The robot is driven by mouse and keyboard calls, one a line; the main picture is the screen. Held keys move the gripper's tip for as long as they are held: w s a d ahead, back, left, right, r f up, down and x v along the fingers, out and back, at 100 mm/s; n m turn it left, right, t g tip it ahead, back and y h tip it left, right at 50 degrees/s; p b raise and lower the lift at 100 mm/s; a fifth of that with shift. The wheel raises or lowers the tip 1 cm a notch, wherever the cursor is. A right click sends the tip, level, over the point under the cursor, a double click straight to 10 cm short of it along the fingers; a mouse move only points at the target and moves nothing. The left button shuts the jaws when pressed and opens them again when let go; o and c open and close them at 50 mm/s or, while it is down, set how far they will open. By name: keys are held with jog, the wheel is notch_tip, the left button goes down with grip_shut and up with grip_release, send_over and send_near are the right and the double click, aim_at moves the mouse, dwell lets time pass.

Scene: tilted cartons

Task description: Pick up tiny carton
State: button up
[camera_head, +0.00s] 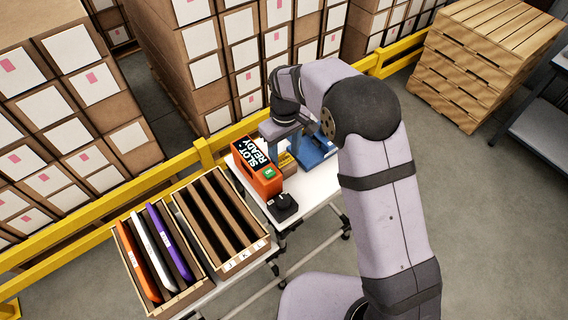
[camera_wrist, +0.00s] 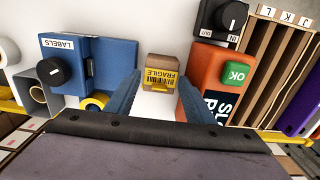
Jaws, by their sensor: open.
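The tiny carton (camera_wrist: 160,66) is a small brown box with a yellow FRAGILE label and a barcode, on the white table top. My gripper (camera_wrist: 158,88) is open above the table in the wrist view, with one blue finger to each side of the carton's near end. The carton shows between and just beyond the fingertips, and I see no contact. In the head view my arm and wrist hide most of that spot, and my gripper (camera_head: 284,132) is only partly visible there.
Close right of the carton stands an orange SLOT READY box (camera_wrist: 211,75) with a green OK button. Left are a blue LABELS box (camera_wrist: 85,70) and a yellow roll (camera_wrist: 95,102). A black knob box (camera_head: 283,207) and an empty slotted crate (camera_head: 238,262) stand beyond.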

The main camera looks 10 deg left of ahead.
aim_at(284, 160)
jog(key=shift+f+p, duration=0.7)
jog(key=shift+f, duration=0.1)
jog(key=shift+a+f+p, duration=0.15)
jog(key=shift+f+p, duration=0.6)
jog(key=shift+f, duration=1.1)
jog(key=c, duration=0.6)
